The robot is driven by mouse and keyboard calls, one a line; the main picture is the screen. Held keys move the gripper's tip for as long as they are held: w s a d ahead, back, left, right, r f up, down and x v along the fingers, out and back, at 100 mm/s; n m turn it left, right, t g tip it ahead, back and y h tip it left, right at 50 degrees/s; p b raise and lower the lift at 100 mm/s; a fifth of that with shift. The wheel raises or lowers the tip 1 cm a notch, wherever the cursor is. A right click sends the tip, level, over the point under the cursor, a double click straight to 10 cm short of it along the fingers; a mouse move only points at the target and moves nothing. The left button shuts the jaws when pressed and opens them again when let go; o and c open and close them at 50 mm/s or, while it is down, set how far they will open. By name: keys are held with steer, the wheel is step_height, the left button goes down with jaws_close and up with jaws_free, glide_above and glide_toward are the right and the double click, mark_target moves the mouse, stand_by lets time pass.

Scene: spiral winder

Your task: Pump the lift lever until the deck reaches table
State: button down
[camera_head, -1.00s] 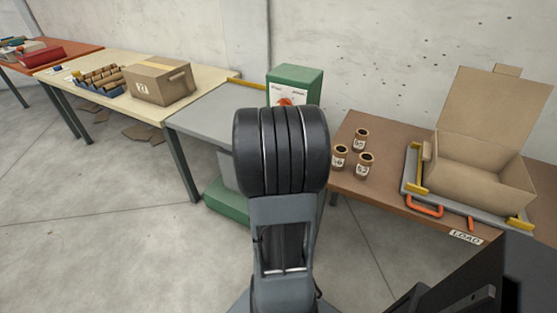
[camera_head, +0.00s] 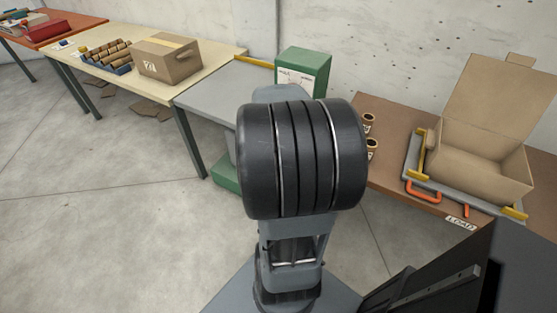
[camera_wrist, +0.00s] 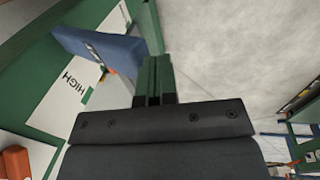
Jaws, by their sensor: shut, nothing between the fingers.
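The lift's grey deck (camera_head: 215,98) stands beside the cream table (camera_head: 215,55) in the head view, with a green base (camera_head: 226,178) below. Their exact height difference cannot be told. A green box (camera_head: 303,68) with a white face stands behind the deck. In the wrist view, a green-edged white panel (camera_wrist: 62,100) reads HIGH. A blue bar-like part (camera_wrist: 95,48) lies just left of my gripper (camera_wrist: 155,62); whether they touch, or whether it is the lever, I cannot tell. The dark green fingers are shut and empty. My arm hides the gripper in the head view.
A closed carton (camera_head: 166,62) and a blue tray of tubes (camera_head: 106,57) sit on the cream table. The brown table (camera_head: 388,180) at right holds an open carton (camera_head: 480,165) and small jars (camera_head: 368,122). Concrete floor (camera_head: 90,220) is clear at front left.

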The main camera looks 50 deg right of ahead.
steer(key=shift+a+r, duration=0.2)
steer(key=shift+r, duration=0.5)
steer(key=shift+a+r, duration=0.15)
steer(key=shift+r, duration=0.5)
stand_by(1.1)
steer(key=w+a+r+m+t+y+p, duration=0.1)
steer(key=a+r+p, duration=0.2)
steer(key=a, duration=0.8)
steer(key=a+r+t+y+p, duration=0.1)
steer(key=a+r, duration=0.5)
steer(key=a, duration=0.6)
steer(key=shift+w+r+m+t+p, duration=0.35)
steer(key=shift+t+p, duration=0.25)
steer(key=shift+p, duration=0.55)
